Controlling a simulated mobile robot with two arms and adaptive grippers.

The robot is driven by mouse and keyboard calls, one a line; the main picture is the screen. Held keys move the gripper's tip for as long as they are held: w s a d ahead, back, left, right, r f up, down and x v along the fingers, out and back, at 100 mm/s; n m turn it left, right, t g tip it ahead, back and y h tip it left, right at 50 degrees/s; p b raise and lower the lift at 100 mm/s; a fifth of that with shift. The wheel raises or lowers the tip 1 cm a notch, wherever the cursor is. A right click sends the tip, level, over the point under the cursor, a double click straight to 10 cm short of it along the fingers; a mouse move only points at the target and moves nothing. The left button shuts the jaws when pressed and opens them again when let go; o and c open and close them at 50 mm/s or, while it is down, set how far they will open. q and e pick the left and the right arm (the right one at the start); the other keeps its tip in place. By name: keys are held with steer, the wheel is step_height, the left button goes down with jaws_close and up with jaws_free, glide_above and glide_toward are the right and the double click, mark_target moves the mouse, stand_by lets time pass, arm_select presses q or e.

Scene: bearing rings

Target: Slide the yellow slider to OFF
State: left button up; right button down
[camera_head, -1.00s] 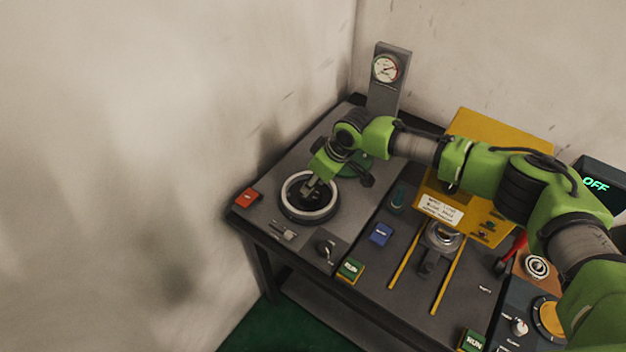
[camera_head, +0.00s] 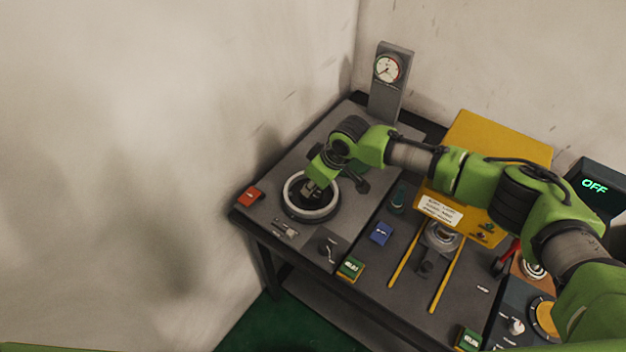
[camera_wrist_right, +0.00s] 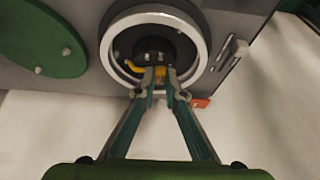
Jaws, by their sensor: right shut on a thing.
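A pale metal ring (camera_head: 289,199) with a dark inside sits on the left part of the grey bench. In the right wrist view the ring (camera_wrist_right: 106,50) holds a dark round hub, and a small yellow piece, probably the yellow slider (camera_wrist_right: 159,73), shows between my fingertips. Another yellow bit (camera_wrist_right: 132,66) shows to its left, inside the ring. My right gripper (camera_head: 313,191) reaches down into the ring; its fingertips (camera_wrist_right: 160,84) are closed on the yellow piece. The slider's markings cannot be read. My left gripper is not in view.
A gauge (camera_head: 387,69) stands on a post behind. A yellow box (camera_head: 500,137), two yellow rails (camera_head: 446,275) and a display reading OFF (camera_head: 594,186) are to the right. A wall is close on the left.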

steer(key=shift+s+a, duration=0.1)
steer(key=shift+s, duration=0.05)
steer(key=c, duration=2.1)
jaws_free()
steer(key=v, duration=1.2)
